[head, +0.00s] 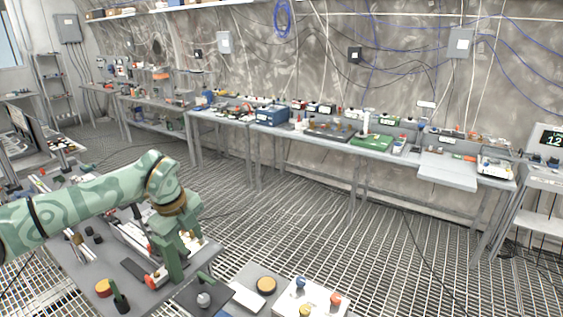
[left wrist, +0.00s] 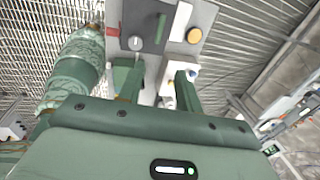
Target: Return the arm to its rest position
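My left arm comes in from the left in the head view, patterned green, bent at a joint with a brown ring. My left gripper (head: 188,258) points down over the right end of a cluttered grey bench (head: 122,288). Its two green fingers stand apart. In the left wrist view the fingers of the left gripper (left wrist: 157,74) also show a clear gap, and I see nothing held between them. How close the fingertips are to the bench top is hard to tell. My right gripper is in neither view.
A yellow-topped round part (head: 103,287) and a dark green upright (head: 120,299) stand on the bench near the gripper. A grey panel with a round knob (head: 204,299) and a white panel with coloured buttons (head: 309,298) lie to the right. Grated floor (head: 330,245) is open beyond.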

